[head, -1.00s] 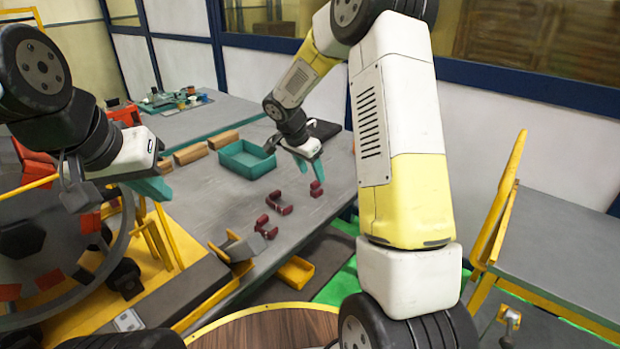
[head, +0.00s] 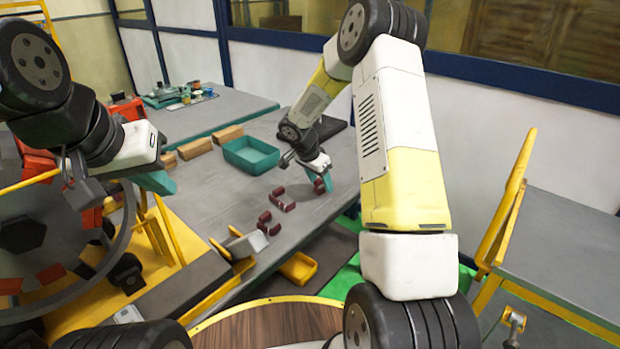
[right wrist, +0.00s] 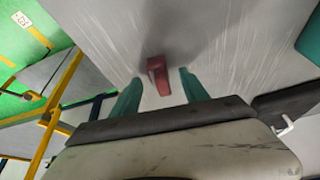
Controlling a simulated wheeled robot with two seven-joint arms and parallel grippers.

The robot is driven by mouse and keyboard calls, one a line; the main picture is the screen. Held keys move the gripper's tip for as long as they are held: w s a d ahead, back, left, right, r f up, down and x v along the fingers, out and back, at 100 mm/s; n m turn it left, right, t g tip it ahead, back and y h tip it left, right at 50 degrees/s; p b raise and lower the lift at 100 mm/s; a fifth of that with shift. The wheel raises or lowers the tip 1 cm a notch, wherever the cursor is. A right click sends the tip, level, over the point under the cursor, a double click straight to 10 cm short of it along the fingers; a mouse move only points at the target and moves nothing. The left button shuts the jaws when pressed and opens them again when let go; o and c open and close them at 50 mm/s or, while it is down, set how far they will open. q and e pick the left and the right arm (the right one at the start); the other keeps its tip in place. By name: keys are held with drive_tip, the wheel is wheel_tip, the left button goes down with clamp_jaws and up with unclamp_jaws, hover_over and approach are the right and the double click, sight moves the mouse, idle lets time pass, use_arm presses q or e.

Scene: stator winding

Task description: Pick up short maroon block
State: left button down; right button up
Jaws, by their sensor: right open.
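The short maroon block (right wrist: 158,76) lies on the grey table between the two teal fingers of my right gripper (right wrist: 158,92) in the right wrist view. The fingers are apart, with a gap on each side of the block. In the head view my right gripper (head: 322,180) is low over the table and partly hides this block (head: 319,187). Other maroon pieces (head: 284,200) lie to its left, and more (head: 266,222) lie nearer the table's front edge. My left gripper (head: 155,183) is at the far left, away from the blocks; its jaw gap is unclear.
A teal bin (head: 250,155) stands behind the maroon pieces, with brown blocks (head: 195,149) beside it. A yellow tray (head: 298,268) sits below the table's front edge. A large round stator frame (head: 40,240) is at the left. Bare table lies left of the maroon pieces.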

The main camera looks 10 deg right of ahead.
clamp_jaws()
idle(1.3)
